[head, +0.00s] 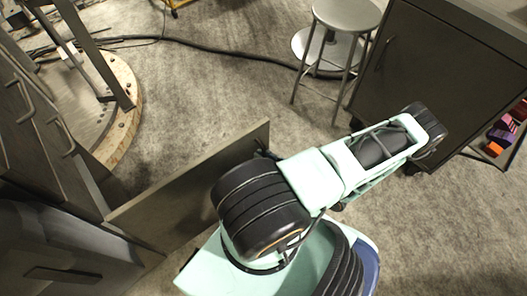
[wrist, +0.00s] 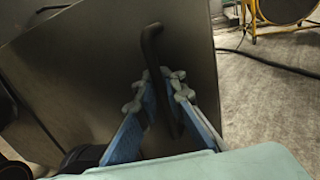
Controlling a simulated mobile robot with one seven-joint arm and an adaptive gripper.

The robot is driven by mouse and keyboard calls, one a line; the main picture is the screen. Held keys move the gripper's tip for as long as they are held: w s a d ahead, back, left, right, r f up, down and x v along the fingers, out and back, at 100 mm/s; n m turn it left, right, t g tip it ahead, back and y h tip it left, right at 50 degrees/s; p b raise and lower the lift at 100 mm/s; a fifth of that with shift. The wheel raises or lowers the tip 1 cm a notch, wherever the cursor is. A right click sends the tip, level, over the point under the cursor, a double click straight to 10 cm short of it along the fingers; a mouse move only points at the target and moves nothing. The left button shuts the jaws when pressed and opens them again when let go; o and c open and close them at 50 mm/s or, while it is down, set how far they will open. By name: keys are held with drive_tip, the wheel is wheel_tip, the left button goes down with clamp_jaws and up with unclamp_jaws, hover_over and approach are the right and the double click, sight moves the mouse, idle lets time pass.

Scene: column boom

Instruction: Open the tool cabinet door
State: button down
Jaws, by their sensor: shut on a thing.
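The tool cabinet (head: 62,248) is at the lower left of the head view. Its dark flat door (head: 190,185) stands out from the cabinet, swung well open, with its free edge near my arm. In the wrist view the door (wrist: 85,75) fills the left and middle, with a black bar handle (wrist: 152,45) on it. My gripper (wrist: 160,95) has its blue-sided fingers on either side of the handle and is shut on it. In the head view my own arm mostly hides the gripper and handle.
Drawers with bar handles (head: 62,137) are at the left. A round wooden base (head: 125,95) stands behind the door. A metal stool (head: 345,14) and another dark cabinet (head: 430,70) are at the back right. A black cable (head: 225,48) crosses the carpet; the middle floor is clear.

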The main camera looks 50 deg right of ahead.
drive_tip(key=shift+s+f, duration=0.1)
drive_tip(key=shift+s, duration=0.15)
drive_tip(key=c, duration=2.1)
unclamp_jaws()
drive_tip(key=s, duration=0.8)
drive_tip(key=s+d, duration=0.1)
drive_tip(key=s, duration=0.3)
